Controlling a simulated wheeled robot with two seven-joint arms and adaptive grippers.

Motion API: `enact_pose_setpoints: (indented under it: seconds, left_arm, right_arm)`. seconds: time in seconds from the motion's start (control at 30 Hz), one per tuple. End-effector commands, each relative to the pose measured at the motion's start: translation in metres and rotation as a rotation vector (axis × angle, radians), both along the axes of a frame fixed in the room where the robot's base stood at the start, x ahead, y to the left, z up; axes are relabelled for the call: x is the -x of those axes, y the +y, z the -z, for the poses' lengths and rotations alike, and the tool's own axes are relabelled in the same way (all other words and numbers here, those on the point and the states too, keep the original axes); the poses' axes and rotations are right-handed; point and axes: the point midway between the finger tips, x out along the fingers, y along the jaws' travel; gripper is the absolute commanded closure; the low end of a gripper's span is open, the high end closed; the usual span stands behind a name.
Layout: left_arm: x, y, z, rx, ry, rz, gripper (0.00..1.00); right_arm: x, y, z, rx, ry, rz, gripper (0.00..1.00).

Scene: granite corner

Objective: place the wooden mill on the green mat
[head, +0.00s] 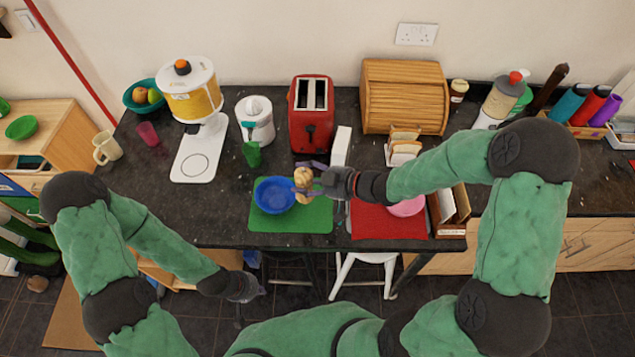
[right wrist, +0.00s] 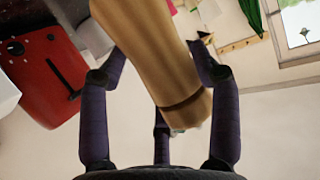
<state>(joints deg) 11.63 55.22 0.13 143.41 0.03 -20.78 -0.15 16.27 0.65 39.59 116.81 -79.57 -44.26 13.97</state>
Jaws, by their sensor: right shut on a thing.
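The wooden mill (head: 302,178) is pale brown and sits in my right gripper (head: 312,178), over the right part of the green mat (head: 290,222). In the right wrist view, the mill (right wrist: 150,55) lies tilted between the purple fingers of my right gripper (right wrist: 160,75), with a dark band near its close end. A blue bowl (head: 273,196) stands on the left part of the mat. From above I cannot tell the gap between mill and mat. My left gripper (head: 248,290) hangs in front of the counter, empty; its fingers are too small to read.
A red mat (head: 385,226) with a pink bowl (head: 407,207) lies just right of the green mat. A red toaster (head: 311,115), white juicer (head: 255,122) and green cup (head: 251,153) stand behind. Bare green mat shows right of the blue bowl and along the front.

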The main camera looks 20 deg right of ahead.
Motion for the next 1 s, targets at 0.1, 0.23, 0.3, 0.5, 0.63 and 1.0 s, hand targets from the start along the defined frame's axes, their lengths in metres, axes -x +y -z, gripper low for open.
enact_pose_setpoints:
  seconds: [0.1,0.23,0.3,0.5,0.63,1.0]
  left_arm:
    - [0.0,0.0,0.002,0.0,0.0,0.0,1.0]
    - [0.0,0.0,0.007,0.0,0.001,0.0,1.0]
    - [0.0,0.0,0.009,0.0,0.001,0.0,1.0]
    - [0.0,0.0,0.011,0.0,0.001,0.0,1.0]
    - [0.0,0.0,0.012,0.0,0.001,0.0,1.0]
    - [0.0,0.0,0.019,0.0,0.001,0.0,1.0]
  right_arm:
    - [-0.018,-0.02,0.013,0.0,0.001,0.004,0.76]
    - [-0.03,-0.032,0.037,-0.002,0.004,0.002,0.76]
    - [-0.036,-0.038,0.047,-0.001,0.002,0.002,0.76]
    - [-0.045,-0.047,0.06,-0.001,0.0,0.0,0.76]
    - [-0.048,-0.05,0.065,-0.002,0.001,0.0,0.76]
    - [-0.051,-0.054,0.101,-0.001,-0.001,0.0,0.76]
